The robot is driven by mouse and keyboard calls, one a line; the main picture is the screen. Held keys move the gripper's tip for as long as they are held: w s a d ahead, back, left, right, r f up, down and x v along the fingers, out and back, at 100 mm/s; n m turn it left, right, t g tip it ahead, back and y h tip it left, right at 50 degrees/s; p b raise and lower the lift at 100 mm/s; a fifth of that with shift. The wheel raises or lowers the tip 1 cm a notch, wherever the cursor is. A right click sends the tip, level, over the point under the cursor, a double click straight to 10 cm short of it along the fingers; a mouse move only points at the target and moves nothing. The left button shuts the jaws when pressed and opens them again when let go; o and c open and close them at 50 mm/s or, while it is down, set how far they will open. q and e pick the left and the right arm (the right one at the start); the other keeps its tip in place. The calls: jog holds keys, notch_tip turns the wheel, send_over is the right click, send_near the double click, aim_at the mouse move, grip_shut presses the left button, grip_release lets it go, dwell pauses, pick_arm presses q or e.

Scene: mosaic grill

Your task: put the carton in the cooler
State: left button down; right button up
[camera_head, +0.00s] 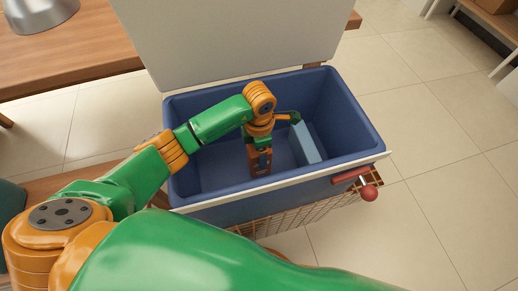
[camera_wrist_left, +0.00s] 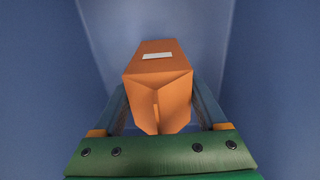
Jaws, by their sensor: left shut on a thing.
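The cooler (camera_head: 180,180) is a blue open box with its pale lid (camera_head: 225,40) raised at the back. My left gripper (camera_head: 261,150) reaches down inside it. In the left wrist view the carton (camera_wrist_left: 157,85), an orange box with a small white label on top, sits between the two fingers of my left gripper (camera_wrist_left: 160,105), which is shut on it. The blue cooler walls surround the carton in that view. I cannot tell whether the carton touches the cooler floor. My right gripper is not in view.
A pale blue block or step (camera_head: 305,143) is inside the cooler, right of my left gripper. A wire basket (camera_head: 300,212) and a red-knobbed handle (camera_head: 368,192) are at the cooler's front. A wooden table (camera_head: 85,50) with a metal dome stands behind left. Tiled floor (camera_head: 450,150) is clear at right.

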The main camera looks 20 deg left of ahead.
pick_arm(q)
grip_release()
jog(key=shift+r, duration=0.15)
notch_tip(320, 180, up, 7)
jog(key=shift+r+p, duration=0.1)
jog(key=shift+p, duration=0.55)
